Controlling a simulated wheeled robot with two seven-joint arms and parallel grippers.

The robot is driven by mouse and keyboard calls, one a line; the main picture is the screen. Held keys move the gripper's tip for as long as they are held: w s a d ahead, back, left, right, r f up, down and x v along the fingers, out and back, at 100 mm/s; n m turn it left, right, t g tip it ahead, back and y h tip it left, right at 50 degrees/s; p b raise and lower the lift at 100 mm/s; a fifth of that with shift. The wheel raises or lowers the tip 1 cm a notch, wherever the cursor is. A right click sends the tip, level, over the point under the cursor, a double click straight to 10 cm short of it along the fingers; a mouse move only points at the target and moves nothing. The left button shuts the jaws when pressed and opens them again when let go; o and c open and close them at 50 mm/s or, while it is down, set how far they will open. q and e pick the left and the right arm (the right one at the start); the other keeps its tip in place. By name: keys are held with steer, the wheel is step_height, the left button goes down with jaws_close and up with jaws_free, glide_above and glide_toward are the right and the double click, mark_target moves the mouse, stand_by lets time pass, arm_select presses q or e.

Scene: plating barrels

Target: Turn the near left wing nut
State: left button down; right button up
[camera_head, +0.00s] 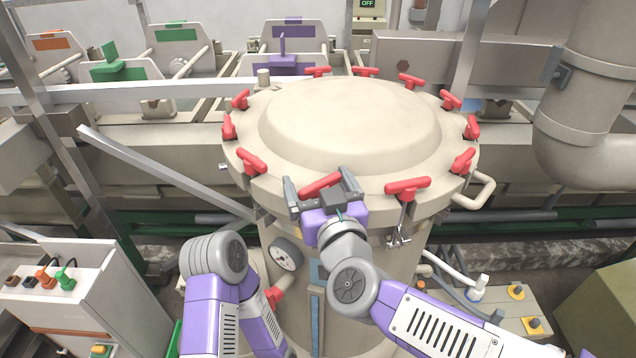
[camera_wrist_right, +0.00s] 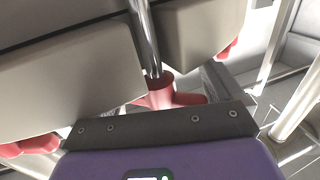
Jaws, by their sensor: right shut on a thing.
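The near left wing nut (camera_head: 321,184) is red and sits on the near rim of the round beige lid (camera_head: 350,122). My right gripper (camera_head: 320,186) is shut on it, with a grey finger at either side of its wings. In the right wrist view the nut (camera_wrist_right: 160,93) shows on a shiny bolt (camera_wrist_right: 146,40), which lies in a slot between beige lugs. The dark palm bar of my right gripper (camera_wrist_right: 165,128) hides part of the nut. My left arm shows at the lower left, but its gripper is not visible.
More red wing nuts ring the lid, with close neighbours at left (camera_head: 252,162) and right (camera_head: 407,187). A handle (camera_head: 478,192) sticks out at the right. A gauge (camera_head: 286,254) is on the vessel front. A slanting metal bar (camera_head: 160,170) lies left of the lid.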

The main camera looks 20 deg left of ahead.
steer(key=o, duration=0.7)
steer(key=shift+d, duration=0.1)
steer(key=shift+s, duration=0.1)
steer(key=v, duration=0.7)
steer(key=shift+s+d, duration=0.15)
steer(key=shift+s, duration=0.05)
